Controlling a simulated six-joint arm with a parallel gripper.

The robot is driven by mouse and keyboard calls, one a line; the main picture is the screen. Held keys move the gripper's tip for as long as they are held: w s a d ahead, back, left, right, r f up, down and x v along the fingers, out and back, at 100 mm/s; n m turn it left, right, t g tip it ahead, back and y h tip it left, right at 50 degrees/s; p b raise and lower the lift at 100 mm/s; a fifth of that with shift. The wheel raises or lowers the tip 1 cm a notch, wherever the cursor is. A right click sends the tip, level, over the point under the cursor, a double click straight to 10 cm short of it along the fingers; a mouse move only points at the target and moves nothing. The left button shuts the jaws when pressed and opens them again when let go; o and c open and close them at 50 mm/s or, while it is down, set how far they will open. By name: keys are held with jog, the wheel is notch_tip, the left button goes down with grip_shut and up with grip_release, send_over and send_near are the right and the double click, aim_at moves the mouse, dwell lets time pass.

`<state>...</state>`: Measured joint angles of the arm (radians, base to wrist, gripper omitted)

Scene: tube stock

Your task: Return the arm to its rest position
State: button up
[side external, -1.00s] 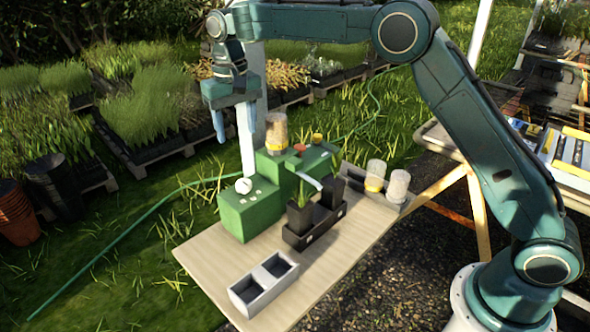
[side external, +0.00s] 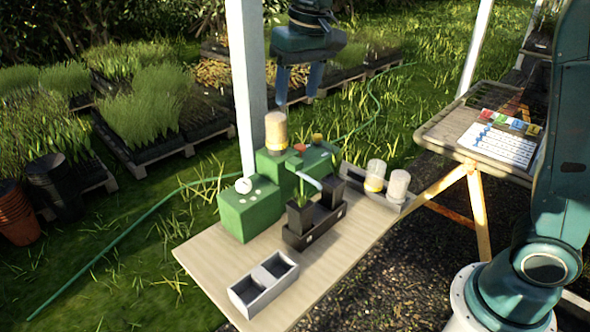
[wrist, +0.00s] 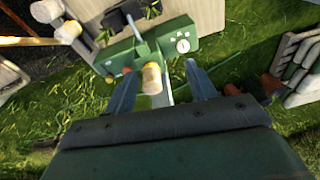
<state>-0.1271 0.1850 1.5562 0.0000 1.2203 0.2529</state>
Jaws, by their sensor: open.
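My gripper (side external: 299,84) hangs in the air above and behind the green machine (side external: 249,210) in the side view, fingers pointing down and apart, with nothing between them. In the wrist view my gripper (wrist: 160,82) also shows two spread fingers, with the green machine (wrist: 184,43) beyond them. Most of my arm is out of the side frame at the top; the lower link and base stand at the right.
The wooden table (side external: 210,258) holds a black pot tray (side external: 315,232), a grey two-cell tray (side external: 264,284) and jars (side external: 375,175). A white post (side external: 246,90) stands left of my gripper. A side stand (side external: 440,130) carries a chart (side external: 500,142).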

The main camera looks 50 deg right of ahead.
jog(key=s+d+f+t, duration=0.1)
jog(key=s+d+f, duration=0.1)
jog(key=s, duration=1.1)
jog(key=s+d+f+n+t, duration=0.1)
jog(key=s+d+f+t, duration=0.1)
jog(key=s, duration=1.1)
jog(key=shift+s+d+f+t, duration=0.25)
jog(key=shift+d+f, duration=0.2)
jog(key=shift+d, duration=0.35)
